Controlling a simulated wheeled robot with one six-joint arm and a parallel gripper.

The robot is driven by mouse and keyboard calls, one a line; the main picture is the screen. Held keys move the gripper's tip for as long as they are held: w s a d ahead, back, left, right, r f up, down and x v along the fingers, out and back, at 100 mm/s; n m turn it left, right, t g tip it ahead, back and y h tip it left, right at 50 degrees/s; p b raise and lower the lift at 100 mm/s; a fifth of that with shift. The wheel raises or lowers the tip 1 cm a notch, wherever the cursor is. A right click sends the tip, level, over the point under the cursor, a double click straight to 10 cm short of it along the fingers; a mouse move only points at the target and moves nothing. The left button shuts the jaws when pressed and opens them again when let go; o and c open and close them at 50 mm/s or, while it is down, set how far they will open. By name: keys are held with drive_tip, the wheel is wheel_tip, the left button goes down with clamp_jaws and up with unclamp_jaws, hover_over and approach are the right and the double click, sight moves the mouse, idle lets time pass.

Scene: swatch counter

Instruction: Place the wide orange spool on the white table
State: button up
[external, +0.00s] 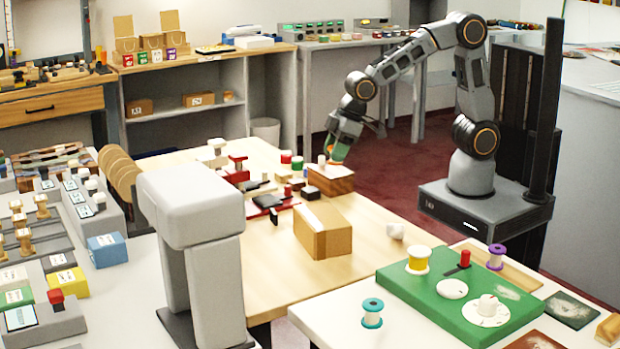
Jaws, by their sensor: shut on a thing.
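My gripper (334,152) points down over the wooden table, just above a reddish-brown wooden block. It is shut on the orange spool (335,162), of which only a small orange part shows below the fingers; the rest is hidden. Whether the spool still touches the block is too small to tell. The white table (335,326) stands at the front right.
A grey post-like machine (205,245) stands at front left. Bare white tabletop shows around the teal spool.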

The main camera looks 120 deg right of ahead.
drive_tip(key=shift+a, duration=0.1)
drive_tip(key=w+d+f+p, duration=0.2)
drive_tip(key=w+f, duration=0.2)
drive_tip(key=w, duration=0.3)
approach(283, 217)
drive_tip(key=shift+w+d+f, duration=0.2)
drive_tip(key=shift+w+f, duration=0.45)
drive_tip(key=shift+w, duration=0.15)
drive_tip(key=shift+w+f, duration=0.3)
drive_tip(key=shift+f, duration=0.15)
drive_tip(key=shift+d+f, duration=0.1)
drive_tip(key=shift+f, duration=1.45)
drive_tip(key=shift+f, duration=0.1)
drive_tip(key=shift+f, duration=0.15)
drive_tip(key=o, duration=0.7)
